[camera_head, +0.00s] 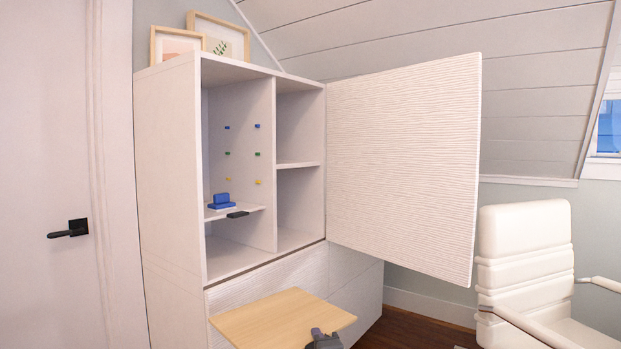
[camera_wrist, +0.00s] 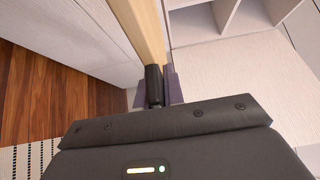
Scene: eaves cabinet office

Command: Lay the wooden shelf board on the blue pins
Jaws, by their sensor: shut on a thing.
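The wooden shelf board (camera_head: 272,319) is held roughly level in front of the cabinet's lower front, below the open compartments. My gripper (camera_head: 323,339) is shut on its near right edge. In the wrist view the board (camera_wrist: 142,30) runs away from my gripper (camera_wrist: 156,88), its edge between the fingers. The blue pins (camera_head: 257,126) are small and sit in the left compartment, above the green and yellow pins; another blue pin (camera_head: 227,127) is on the left. The board is apart from the pins and well below them.
A white cabinet (camera_head: 168,170) has its door (camera_head: 405,160) swung open to the right. Lower in the left compartment, a small shelf (camera_head: 247,209) bears a blue object (camera_head: 221,199) and a dark flat item (camera_head: 238,214). A white chair (camera_head: 525,260) stands at right. The space around the pins is clear.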

